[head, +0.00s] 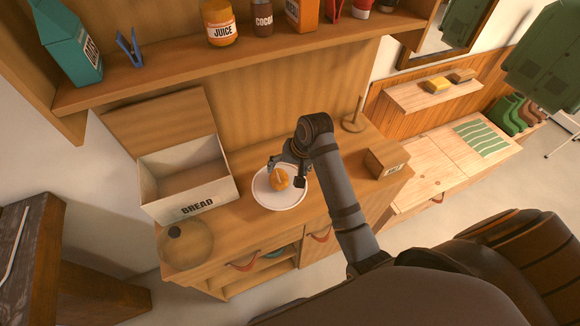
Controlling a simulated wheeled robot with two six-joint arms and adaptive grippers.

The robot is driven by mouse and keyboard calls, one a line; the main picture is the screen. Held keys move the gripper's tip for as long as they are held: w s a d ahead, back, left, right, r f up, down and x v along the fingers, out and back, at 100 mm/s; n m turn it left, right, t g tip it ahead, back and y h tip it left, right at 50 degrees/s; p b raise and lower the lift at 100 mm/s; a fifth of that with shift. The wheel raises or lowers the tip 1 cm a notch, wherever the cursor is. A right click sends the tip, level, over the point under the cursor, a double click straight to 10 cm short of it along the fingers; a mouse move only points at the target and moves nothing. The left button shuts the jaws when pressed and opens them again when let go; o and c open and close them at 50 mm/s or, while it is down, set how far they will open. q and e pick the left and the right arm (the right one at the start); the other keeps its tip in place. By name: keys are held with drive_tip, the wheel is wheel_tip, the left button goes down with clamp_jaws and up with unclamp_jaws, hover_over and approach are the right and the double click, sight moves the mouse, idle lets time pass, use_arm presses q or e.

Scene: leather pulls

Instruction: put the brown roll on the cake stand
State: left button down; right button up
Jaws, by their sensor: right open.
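The golden-brown roll (279,180) rests on a round white plate (290,202), which looks like the top of the cake stand; its foot is hidden from above. My right gripper (287,173) is open at the roll, with one finger at its upper left and the other at its right. Whether the fingers touch the roll is too small to tell. My left gripper is not in view.
An open, empty white BREAD box (190,205) stands left of the plate. A see-through dome with a dark knob (187,245) sits at the counter's front left. A small wooden box (385,163) and a wooden post (356,118) stand to the right. A loaded shelf (170,65) hangs above.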

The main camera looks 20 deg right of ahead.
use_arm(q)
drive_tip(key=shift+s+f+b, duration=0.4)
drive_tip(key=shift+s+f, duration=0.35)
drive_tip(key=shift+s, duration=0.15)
use_arm(e)
drive_tip(key=v, duration=0.5)
drive_tip(key=shift+d+r, duration=0.1)
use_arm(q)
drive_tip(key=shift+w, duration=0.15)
